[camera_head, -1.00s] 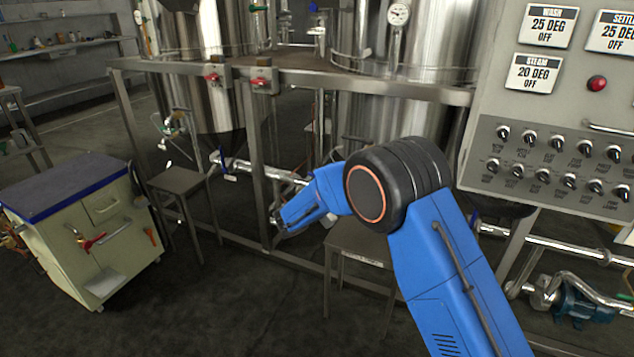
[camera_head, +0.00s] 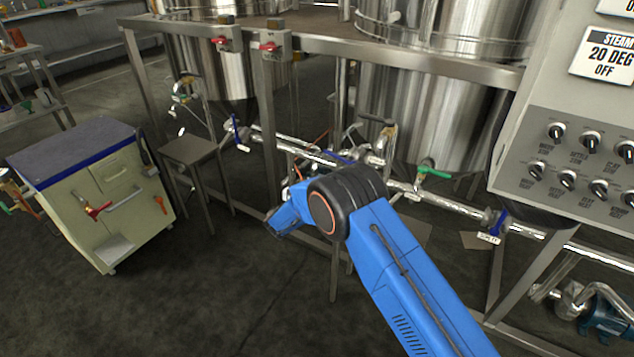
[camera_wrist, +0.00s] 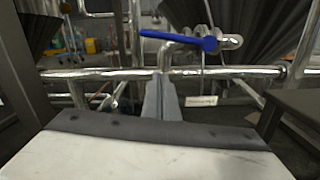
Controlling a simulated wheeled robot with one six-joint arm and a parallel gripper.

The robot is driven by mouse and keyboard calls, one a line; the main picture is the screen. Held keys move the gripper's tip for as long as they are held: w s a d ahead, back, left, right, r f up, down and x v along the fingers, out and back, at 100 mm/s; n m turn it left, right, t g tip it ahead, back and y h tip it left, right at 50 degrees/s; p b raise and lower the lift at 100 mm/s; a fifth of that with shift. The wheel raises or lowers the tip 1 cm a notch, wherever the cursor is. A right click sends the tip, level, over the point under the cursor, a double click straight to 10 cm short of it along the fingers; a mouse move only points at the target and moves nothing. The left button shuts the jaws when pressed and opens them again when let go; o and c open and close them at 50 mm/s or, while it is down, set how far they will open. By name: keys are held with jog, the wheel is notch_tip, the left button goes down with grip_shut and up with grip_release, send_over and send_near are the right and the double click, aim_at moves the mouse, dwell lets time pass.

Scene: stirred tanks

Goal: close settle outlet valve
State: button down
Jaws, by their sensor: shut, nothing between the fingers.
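In the wrist view a valve with a blue lever handle (camera_wrist: 178,38) sits just above a shiny horizontal pipe (camera_wrist: 225,72). The lever lies nearly level in the picture. A small white label (camera_wrist: 200,101) hangs below the pipe; I cannot read it. My gripper (camera_wrist: 162,82) is shut and empty, its fingers pointing at the pipe below the lever. Whether the fingertips touch the pipe I cannot tell. In the head view blue-handled valves show on the low pipework at the left (camera_head: 238,133) and right (camera_head: 497,222). My fingertips are hard to make out there.
A steel frame rail (camera_head: 400,60) runs above the pipework, with red-handled switches (camera_head: 268,45) on it. A small stool (camera_head: 188,150) and a cabinet (camera_head: 95,185) stand left. A control panel (camera_head: 575,150) is at the right. The floor in front is clear.

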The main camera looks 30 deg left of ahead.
aim_at(337, 157)
jog(key=w+d+r, duration=0.1)
jog(key=w+r, duration=0.3)
jog(key=w, duration=0.3)
jog(key=shift+d, duration=0.15)
